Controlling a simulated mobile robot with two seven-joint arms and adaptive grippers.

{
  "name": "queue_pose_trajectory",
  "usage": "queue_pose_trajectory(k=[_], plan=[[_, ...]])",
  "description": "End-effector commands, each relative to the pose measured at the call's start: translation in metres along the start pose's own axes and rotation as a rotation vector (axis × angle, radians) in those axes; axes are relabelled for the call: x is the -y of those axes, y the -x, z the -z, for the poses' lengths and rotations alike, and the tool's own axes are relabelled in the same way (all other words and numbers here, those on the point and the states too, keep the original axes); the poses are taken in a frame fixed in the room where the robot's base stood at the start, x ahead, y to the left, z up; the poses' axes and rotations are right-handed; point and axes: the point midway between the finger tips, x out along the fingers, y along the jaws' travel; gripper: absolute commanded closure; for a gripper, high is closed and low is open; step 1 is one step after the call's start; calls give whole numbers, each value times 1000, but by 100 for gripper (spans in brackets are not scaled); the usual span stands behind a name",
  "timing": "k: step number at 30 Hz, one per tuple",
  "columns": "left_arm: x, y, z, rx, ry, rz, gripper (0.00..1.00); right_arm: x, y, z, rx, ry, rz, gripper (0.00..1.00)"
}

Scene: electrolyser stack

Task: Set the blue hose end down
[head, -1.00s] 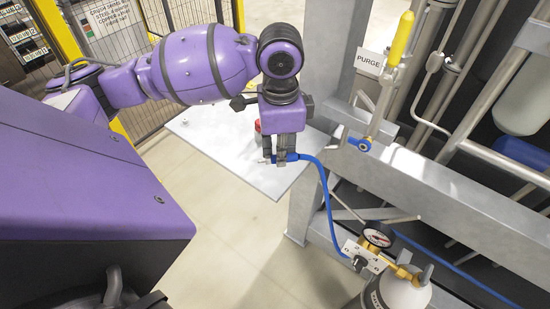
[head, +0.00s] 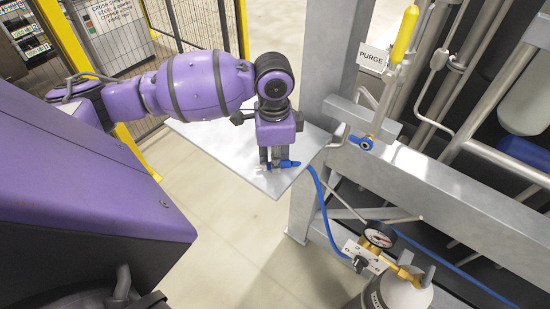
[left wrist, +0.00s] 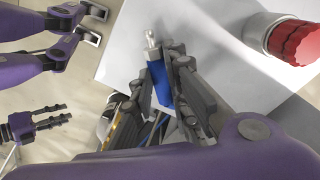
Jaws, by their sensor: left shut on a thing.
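The blue hose end (head: 287,163) has a metal tip and lies across my left gripper's fingers, low over the light grey table plate (head: 235,165). My left gripper (head: 274,163) points down and is shut on it. In the left wrist view the blue hose end (left wrist: 160,84) shows between the fingers of my left gripper (left wrist: 155,88), its tip over the plate. I cannot tell whether it touches the plate. The blue hose (head: 324,205) hangs off the plate's right edge towards the gauge. My right gripper (left wrist: 60,114) shows small at the left wrist view's left, fingers apart.
A red-capped cylinder (left wrist: 292,42) stands near the gripper in the left wrist view; the gripper hides it in the head view. A grey steel frame (head: 425,185) with a PURGE sign (head: 371,58) is to the right. A gauge (head: 378,235) tops a cylinder below.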

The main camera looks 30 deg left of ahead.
Motion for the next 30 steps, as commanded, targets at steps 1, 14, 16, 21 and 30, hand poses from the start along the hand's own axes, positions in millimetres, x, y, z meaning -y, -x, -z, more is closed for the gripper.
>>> queue_pose_trajectory(k=[1, 14, 16, 21, 30], plan=[[0, -2, 0, 0, 0, -1, 100, 0, 1, 0, 0, 0, 0, 60], [0, -3, 0, 1, 0, -1, 66, -3, 1, -1, 2, 10, 0, 60], [0, -2, 0, 0, 0, -1, 66, -3, 1, -1, 2, 10, 0, 60], [1, 16, 0, 0, 0, 2, 66, -2, -1, 5, -8, 11, 2, 60], [1, 82, 1, -3, 1, 3, 66, 2, -1, 17, -26, 5, 6, 60]])
